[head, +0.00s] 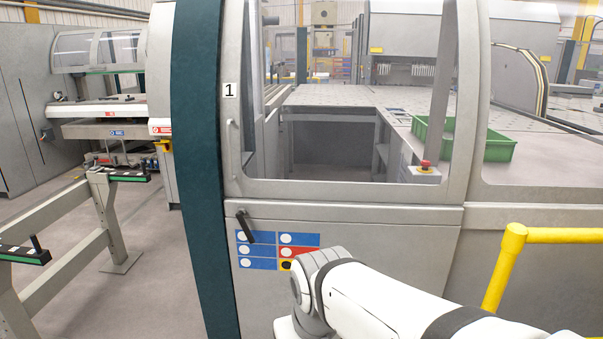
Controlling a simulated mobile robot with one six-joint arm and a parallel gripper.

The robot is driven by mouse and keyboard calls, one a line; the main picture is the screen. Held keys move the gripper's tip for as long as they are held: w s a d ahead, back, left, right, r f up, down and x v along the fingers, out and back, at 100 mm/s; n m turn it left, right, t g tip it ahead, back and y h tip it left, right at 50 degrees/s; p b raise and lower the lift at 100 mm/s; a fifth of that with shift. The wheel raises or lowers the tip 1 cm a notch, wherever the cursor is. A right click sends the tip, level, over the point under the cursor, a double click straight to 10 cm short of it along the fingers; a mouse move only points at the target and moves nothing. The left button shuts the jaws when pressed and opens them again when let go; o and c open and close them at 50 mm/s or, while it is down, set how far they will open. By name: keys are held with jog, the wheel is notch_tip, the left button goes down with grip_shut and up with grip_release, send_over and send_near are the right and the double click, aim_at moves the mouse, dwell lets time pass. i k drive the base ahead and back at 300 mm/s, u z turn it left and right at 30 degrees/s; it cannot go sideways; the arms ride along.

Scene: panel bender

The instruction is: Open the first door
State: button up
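The first door (340,195) is a grey panel with a large window, marked by a "1" label (230,90) at its upper left. It looks closed. A slim grey pull handle (234,136) is on the left frame beside the window. A black lever handle (246,227) sits tilted on the lower panel, above and beside blue, red and yellow stickers (262,250). My white arm reaches in from the lower right, its visible part in front of the lower panel, below and right of the black handle. My gripper is not visible.
A dark teal post (196,170) borders the door on the left. A yellow railing (510,255) stands at the lower right. Grey stands (112,215) are at the left, with clear floor (160,270) beside them. Behind the window are a green bin (485,146) and a red button (425,165).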

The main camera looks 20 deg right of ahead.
aim_at(413, 246)
jog(key=z, duration=2.85)
jog(key=k, duration=1)
jog(key=u, duration=1.55)
jog(key=i, duration=1)
